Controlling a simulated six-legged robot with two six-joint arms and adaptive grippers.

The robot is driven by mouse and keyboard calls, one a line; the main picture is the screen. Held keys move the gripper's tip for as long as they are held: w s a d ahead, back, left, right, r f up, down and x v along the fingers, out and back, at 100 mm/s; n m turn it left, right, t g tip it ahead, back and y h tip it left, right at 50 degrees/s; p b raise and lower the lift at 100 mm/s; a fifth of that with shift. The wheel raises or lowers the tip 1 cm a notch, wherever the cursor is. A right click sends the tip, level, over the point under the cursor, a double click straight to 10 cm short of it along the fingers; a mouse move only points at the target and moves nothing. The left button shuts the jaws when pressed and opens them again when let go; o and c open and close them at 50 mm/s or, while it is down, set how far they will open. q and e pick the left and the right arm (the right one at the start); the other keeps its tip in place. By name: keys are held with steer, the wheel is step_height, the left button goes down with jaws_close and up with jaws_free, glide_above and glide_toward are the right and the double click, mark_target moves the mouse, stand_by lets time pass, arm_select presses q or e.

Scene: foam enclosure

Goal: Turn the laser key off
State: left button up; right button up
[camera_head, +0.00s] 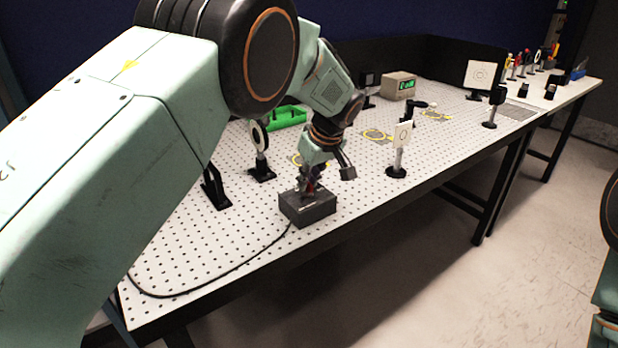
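A dark grey box (308,209) with a black cable sits near the front edge of the perforated table. A small dark red and purple part shows on its top, and I cannot make out a key or its turn position. My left gripper (328,179) reaches down over the box. Its fingers are apart, one over the box top and partly covering the red part, the other out to the right. I cannot tell whether the gripper touches the box. My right gripper is out of view.
The black cable (190,294) curves along the front left. Open floor lies to the right.

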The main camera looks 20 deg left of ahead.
arm_select(q)
steer(key=shift+o, duration=1)
steer(key=shift+r, duration=0.1)
steer(key=shift+d+r, duration=0.1)
steer(key=shift+r, duration=0.2)
steer(key=v, duration=1.1)
steer(key=shift+s+d, duration=0.1)
steer(key=shift+s, duration=0.1)
